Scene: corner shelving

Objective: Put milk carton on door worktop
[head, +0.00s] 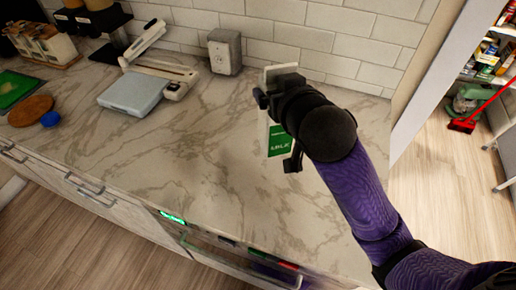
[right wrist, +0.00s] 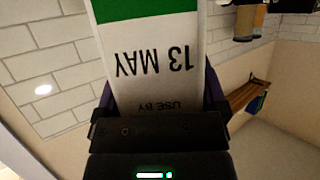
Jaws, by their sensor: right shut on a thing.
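The milk carton is white with a green panel marked "MILK" (head: 278,143), and in the head view it is partly hidden by my right gripper (head: 280,125). In the right wrist view the carton (right wrist: 155,55) fills the middle, with "13 MAY" and "USE BY" upside down. My right gripper (right wrist: 158,112) is shut on it. The carton is over the marble worktop (head: 215,150), near its right end by the doorway; I cannot tell whether its base touches the top. My left gripper is not in view.
A grey metal box (head: 224,51), a pale blue scale (head: 138,93) and a white appliance (head: 165,70) stand towards the back. A wooden board (head: 30,110) and blue ball (head: 50,119) lie at left. The middle of the worktop is clear.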

